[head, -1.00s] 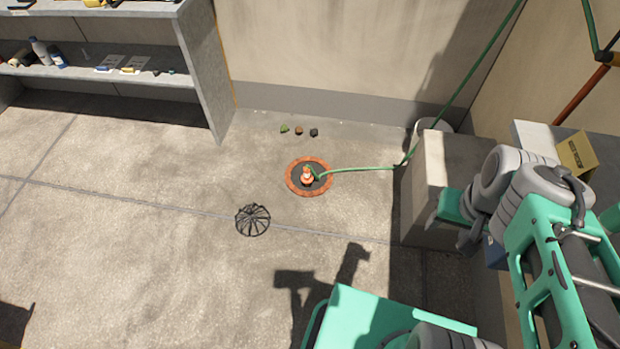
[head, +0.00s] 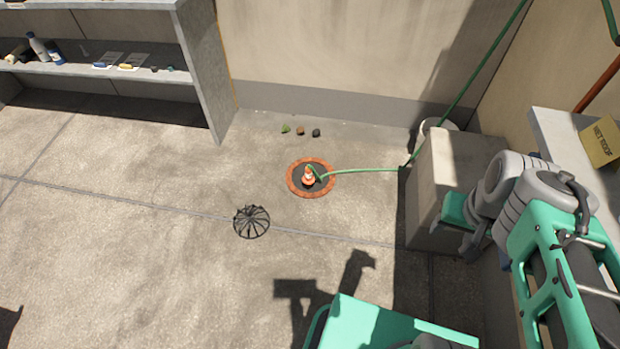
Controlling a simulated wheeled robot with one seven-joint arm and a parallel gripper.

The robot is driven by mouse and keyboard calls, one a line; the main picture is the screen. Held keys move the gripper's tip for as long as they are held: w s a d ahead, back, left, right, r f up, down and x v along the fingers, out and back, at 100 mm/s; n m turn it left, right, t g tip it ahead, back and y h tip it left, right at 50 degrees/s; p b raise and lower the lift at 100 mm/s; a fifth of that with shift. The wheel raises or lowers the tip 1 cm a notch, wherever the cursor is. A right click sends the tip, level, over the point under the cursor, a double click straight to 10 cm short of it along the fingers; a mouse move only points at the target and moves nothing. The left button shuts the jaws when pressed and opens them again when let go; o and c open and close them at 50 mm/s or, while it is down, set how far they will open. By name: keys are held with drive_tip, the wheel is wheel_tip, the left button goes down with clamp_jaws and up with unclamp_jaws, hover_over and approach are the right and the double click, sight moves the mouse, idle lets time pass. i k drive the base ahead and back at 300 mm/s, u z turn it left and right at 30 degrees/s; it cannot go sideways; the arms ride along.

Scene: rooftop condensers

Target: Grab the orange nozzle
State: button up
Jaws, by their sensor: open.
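The orange nozzle (head: 308,177) is a small orange and white, cone-like piece. It is over the dark middle of a round drain with an orange-red ring (head: 292,188) in the floor. The end of a green hose (head: 362,170) reaches it from the right. My gripper (head: 472,247) is at the right, beside the grey block, well apart from the nozzle. It is small and partly hidden by my arm, but its jaws look open and empty.
A black wire dome grate (head: 252,222) lies on the floor left of the drain. A green leaf (head: 285,129) and two small lumps (head: 300,131) lie behind it. A grey block (head: 440,185) stands right, a shelf (head: 205,70) at upper left. Open floor lies left and in front.

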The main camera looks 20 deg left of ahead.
sight(308, 180)
drive_tip(key=k, duration=0.5)
drive_tip(key=u, duration=0.85)
drive_tip(key=i, duration=1.55)
drive_tip(key=u, duration=2.65)
